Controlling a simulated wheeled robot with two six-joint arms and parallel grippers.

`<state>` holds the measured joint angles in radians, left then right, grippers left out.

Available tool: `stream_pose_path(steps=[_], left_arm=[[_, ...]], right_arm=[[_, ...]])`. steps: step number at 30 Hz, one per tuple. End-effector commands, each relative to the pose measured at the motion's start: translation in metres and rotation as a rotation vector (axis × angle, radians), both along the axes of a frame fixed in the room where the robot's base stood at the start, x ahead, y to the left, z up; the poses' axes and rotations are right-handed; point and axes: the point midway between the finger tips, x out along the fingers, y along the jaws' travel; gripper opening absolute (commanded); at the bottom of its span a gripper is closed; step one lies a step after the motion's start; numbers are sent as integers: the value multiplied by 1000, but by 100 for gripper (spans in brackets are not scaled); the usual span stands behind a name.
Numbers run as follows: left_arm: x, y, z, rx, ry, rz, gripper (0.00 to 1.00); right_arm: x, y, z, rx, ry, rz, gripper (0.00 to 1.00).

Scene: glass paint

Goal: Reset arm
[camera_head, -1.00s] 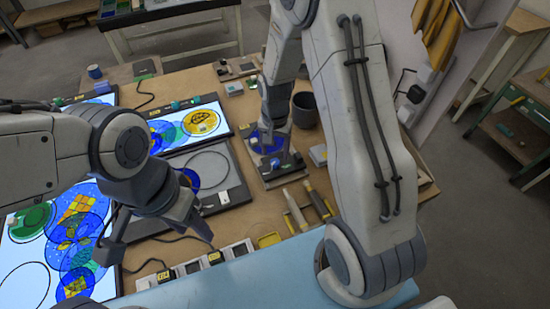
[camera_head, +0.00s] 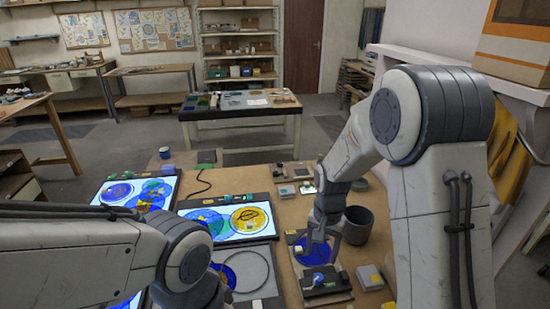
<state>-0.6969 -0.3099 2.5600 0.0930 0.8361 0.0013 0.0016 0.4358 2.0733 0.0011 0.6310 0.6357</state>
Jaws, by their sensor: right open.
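My right gripper (camera_head: 320,246) hangs fingers-down over a small board with a blue glass disc (camera_head: 312,254) at the right of the bench. Its fingers are apart with nothing seen between them. Whether a fingertip touches the board I cannot tell. My left arm (camera_head: 100,248) comes in from the left across the lower part of the view. Its gripper is out of sight below the picture edge. A lit panel with green, blue and yellow glass discs (camera_head: 250,219) lies left of my right gripper. Another lit panel with blue and green discs (camera_head: 122,191) lies farther left.
A dark cup (camera_head: 357,226) stands close to the right of my right gripper. A grey board with a ring outline (camera_head: 262,286) lies to its left. A small blue cup (camera_head: 165,152) stands at the bench's far left. A second table (camera_head: 240,113) and shelves stand behind, across open floor.

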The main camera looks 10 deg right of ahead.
Motion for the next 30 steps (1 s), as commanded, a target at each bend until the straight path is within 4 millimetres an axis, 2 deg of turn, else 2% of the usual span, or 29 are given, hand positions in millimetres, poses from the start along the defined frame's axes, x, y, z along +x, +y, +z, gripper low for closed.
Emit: stream_pose_path(steps=[2,5,7,10,12,15,18,22,30], left_arm=[[0,0,0,0,0,0,50],[0,0,-2,0,0,0,50],[0,0,-2,0,0,0,50],[0,0,-4,0,0,0,50],[0,0,-4,0,0,0,50],[0,0,-5,0,0,0,50],[0,0,-6,0,0,0,50],[0,0,-6,0,0,0,50],[0,0,-6,0,0,0,50]], right_arm=[[-9,17,11,4,-7,73,66],[-35,54,34,12,-19,256,66],[-64,82,53,21,-29,430,66],[-115,114,73,36,-37,689,66],[-149,127,83,46,-43,858,66],[-190,136,91,60,-50,1055,66],[-217,138,94,70,-56,1192,66],[-232,138,95,75,-57,1270,66],[-233,138,95,77,-55,1276,66]])
